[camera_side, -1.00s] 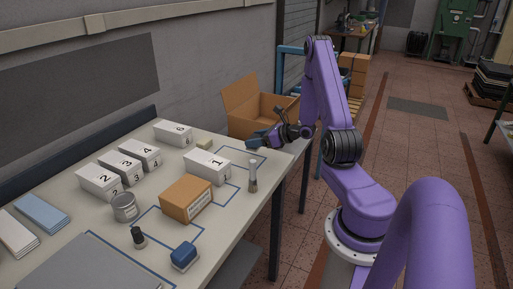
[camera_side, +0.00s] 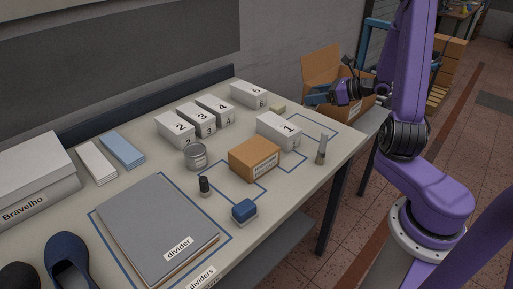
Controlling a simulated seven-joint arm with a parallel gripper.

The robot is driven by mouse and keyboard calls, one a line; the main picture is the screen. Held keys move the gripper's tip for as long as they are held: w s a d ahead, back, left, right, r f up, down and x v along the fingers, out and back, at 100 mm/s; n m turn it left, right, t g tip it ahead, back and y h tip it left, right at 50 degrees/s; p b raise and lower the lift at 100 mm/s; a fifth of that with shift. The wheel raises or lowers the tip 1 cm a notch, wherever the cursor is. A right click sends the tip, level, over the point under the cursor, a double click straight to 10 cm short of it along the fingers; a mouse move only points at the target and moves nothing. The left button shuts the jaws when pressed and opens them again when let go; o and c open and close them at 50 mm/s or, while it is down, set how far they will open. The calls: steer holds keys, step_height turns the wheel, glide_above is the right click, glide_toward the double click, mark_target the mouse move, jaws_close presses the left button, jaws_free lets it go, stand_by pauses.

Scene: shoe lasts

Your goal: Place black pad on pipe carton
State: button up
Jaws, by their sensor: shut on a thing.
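No black pad can be clearly identified. A brown carton (camera_side: 254,160) with a white label sits on the table, its top bare. I cannot read the label, so I cannot tell whether it is the pipe carton.
A tin (camera_side: 195,157), a small black item (camera_side: 204,187), a blue block (camera_side: 244,210) and an upright brush-like item (camera_side: 321,150) stand nearby. A grey divider (camera_side: 155,228) lies in front. The open box (camera_side: 322,68) stands behind the table.

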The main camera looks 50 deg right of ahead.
steer(key=s+a+r+n+g+y, duration=0.2)
steer(key=s+a+r+n+y, duration=0.15)
steer(key=a, duration=0.75)
steer(key=s+a+r+n+g+y, duration=0.15)
steer(key=s+a, duration=0.35)
steer(key=a, duration=0.5)
glide_above(257, 149)
steer(key=shift+s+f, duration=0.2)
steer(key=shift+f, duration=4.55)
steer(key=shift+w+f, duration=0.2)
steer(key=shift+f, duration=1.5)
steer(key=shift+f, duration=0.2)
steer(key=o, duration=1.1)
steer(key=shift+r, duration=0.1)
